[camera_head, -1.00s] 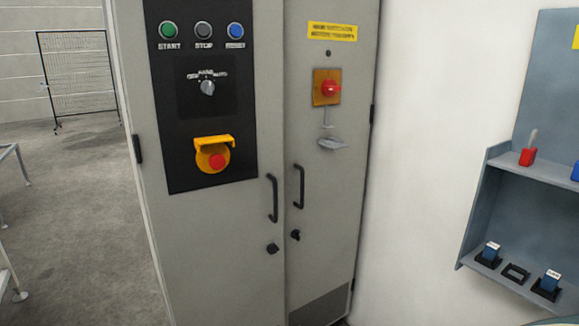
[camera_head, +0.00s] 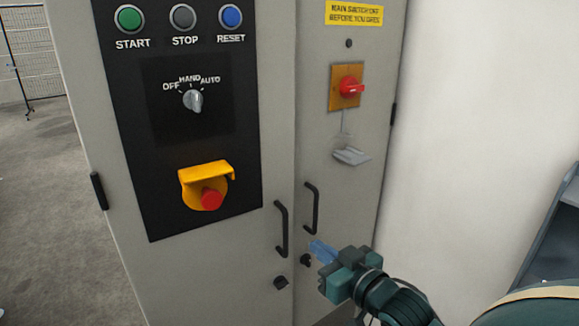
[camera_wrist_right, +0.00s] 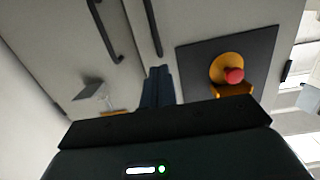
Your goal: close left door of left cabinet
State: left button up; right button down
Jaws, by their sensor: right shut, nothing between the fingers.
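The grey cabinet's left door (camera_head: 268,235) carries a black control panel and a black bar handle (camera_head: 281,229) near its right edge. It looks almost flush with the right door (camera_head: 350,215); I cannot tell whether a small gap is left. My right gripper (camera_head: 317,247) is shut and empty, in front of the right door's lower part, just below that door's handle (camera_head: 312,208). Contact cannot be told. My left gripper is out of view.
A yellow-shrouded red stop button (camera_head: 211,199) sticks out from the left door. Open floor lies left.

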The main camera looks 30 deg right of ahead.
notch_tip(320, 180, up, 6)
jog(key=d+t, duration=0.1)
jog(key=d, duration=0.1)
pick_arm(q)
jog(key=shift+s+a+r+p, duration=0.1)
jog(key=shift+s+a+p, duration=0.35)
jog(key=shift+p, duration=0.65)
pick_arm(e)
send_near(286, 181)
jog(key=shift+h, duration=0.3)
jog(key=w, duration=0.7)
jog(key=shift+a, duration=0.2)
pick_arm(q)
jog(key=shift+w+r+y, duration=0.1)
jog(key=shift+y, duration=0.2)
pick_arm(e)
jog(key=shift+d, duration=0.1)
